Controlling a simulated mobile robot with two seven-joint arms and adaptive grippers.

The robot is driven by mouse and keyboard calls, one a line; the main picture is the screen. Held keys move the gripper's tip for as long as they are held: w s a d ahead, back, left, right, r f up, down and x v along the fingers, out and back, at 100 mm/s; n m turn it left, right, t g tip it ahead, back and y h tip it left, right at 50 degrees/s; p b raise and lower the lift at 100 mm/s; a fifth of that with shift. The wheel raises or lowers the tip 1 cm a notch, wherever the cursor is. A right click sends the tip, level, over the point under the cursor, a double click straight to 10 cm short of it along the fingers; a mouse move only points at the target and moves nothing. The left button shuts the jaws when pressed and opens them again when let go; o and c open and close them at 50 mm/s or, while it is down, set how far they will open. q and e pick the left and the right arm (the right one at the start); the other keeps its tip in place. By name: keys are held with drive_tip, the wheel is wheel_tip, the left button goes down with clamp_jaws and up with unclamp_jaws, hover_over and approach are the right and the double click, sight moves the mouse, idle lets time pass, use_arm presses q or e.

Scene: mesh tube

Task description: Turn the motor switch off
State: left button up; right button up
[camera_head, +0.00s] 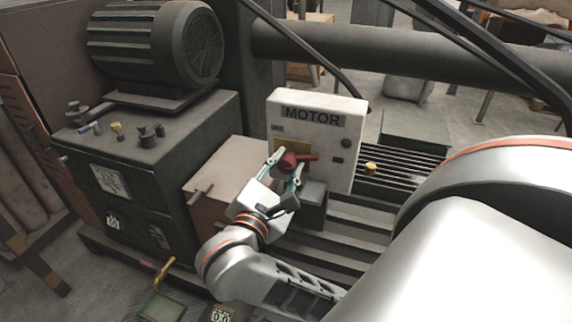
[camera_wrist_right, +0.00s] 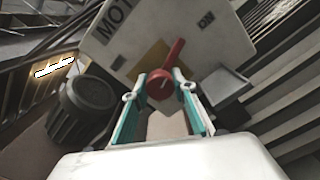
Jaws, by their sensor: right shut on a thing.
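The motor switch is a red rotary handle (camera_head: 299,158) on a white box (camera_head: 349,136) labelled MOTOR. In the head view its lever points to the right, roughly level. In the right wrist view the red handle (camera_wrist_right: 165,78) shows its round hub between the fingertips, with the lever reaching up and to the right. My right gripper (camera_head: 284,166) is at the switch, its teal fingers on either side of the hub and shut on it. It also shows in the right wrist view (camera_wrist_right: 160,92). My left gripper is not in view.
A dark ribbed motor (camera_head: 135,45) sits on a cabinet (camera_head: 150,150) at the left. A beige box (camera_head: 230,170) stands left of the switch box. Slatted metal (camera_head: 350,235) lies below, and a thick pipe (camera_head: 400,52) runs behind. A yellow knob (camera_head: 370,168) is at the right.

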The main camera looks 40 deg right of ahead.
drive_tip(key=shift+n, duration=1)
drive_tip(key=n+p, duration=0.1)
drive_tip(key=n, duration=0.1)
drive_tip(key=shift+n+p, duration=0.3)
drive_tip(key=shift+n, duration=0.1)
drive_tip(key=n+p, duration=0.3)
drive_tip(key=n, duration=0.2)
drive_tip(key=shift+r+p, duration=0.1)
drive_tip(key=shift+p, duration=0.2)
drive_tip(key=shift+n, duration=0.6)
drive_tip(key=shift+n+p, duration=0.5)
drive_tip(key=shift+n, duration=0.5)
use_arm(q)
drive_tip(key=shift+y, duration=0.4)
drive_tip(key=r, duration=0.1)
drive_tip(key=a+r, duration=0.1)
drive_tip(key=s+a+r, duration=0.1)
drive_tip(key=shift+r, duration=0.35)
use_arm(e)
drive_tip(key=shift+n, duration=0.6)
